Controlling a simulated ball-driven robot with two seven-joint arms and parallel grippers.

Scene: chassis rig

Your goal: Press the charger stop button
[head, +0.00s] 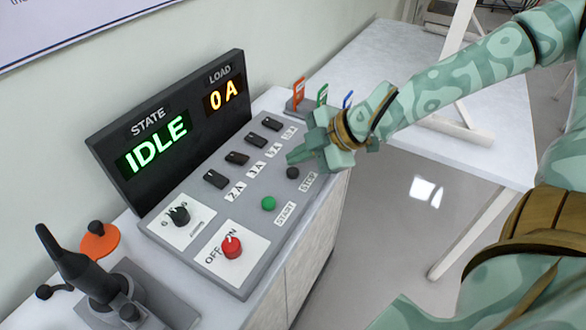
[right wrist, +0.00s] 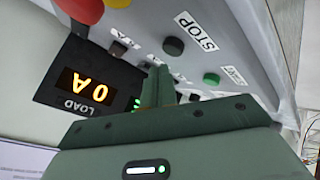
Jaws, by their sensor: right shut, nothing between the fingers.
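The charger panel (head: 240,222) slopes on a white bench. Its black stop button (head: 292,172) sits by the STOP label, and it also shows in the right wrist view (right wrist: 173,46). The green start button (head: 268,203) is nearer, by the START label; it shows in the wrist view too (right wrist: 211,79). My right gripper (head: 291,158) is shut and empty. Its fingertips (right wrist: 158,70) look close to the stop button but apart from it; their height above the panel is hard to judge. My left gripper is out of view.
The display (head: 170,130) reads IDLE and 0 A. Several black switches (head: 237,158), a black dial (head: 180,215) and a red OFF/ON knob (head: 232,247) share the panel. A black-handled lever (head: 75,265) stands at left. Coloured tags (head: 299,90) stand behind my gripper.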

